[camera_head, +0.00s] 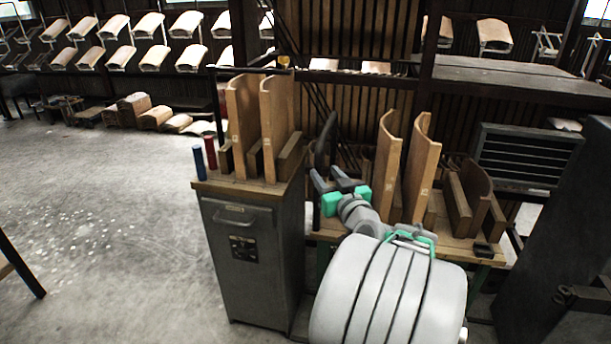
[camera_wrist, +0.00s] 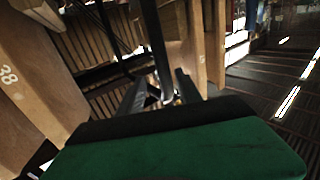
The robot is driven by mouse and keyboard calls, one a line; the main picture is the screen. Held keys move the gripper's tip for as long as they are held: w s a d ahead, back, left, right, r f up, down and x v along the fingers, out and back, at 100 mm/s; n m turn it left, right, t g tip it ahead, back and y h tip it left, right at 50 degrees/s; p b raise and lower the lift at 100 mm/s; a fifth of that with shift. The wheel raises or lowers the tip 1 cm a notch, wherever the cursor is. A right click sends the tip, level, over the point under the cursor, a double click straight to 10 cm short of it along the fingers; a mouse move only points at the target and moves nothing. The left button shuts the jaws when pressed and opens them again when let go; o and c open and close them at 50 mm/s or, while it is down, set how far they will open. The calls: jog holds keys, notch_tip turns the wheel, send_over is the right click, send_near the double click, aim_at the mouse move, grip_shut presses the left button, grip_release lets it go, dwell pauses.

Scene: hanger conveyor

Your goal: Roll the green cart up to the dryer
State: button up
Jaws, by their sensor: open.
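The cart (camera_head: 483,248) has a wooden top and green legs, and stands behind my arm, to the right of a grey cabinet. Curved wooden pieces (camera_head: 388,150) stand on it. A dark curved bar (camera_head: 325,142) rises at its left end and looks like a handle. My gripper (camera_head: 333,180) is open at the lower part of this bar. In the wrist view a dark upright bar (camera_wrist: 157,45) shows between the fingers of my gripper (camera_wrist: 162,88); I cannot tell whether they touch it. I cannot tell for sure which thing is the dryer.
The grey cabinet (camera_head: 250,265) with wooden pieces and a blue and a red cylinder on top stands close at the left. A dark louvred unit (camera_head: 527,155) is at the right, near a dark slanted panel (camera_head: 560,230). Open floor (camera_head: 100,230) lies to the left.

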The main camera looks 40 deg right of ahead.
jog(key=x, duration=0.7)
jog(key=shift+w+a, duration=0.3)
jog(key=shift+r, duration=0.1)
jog(key=shift+c, duration=0.4)
grip_shut()
dwell(0.4)
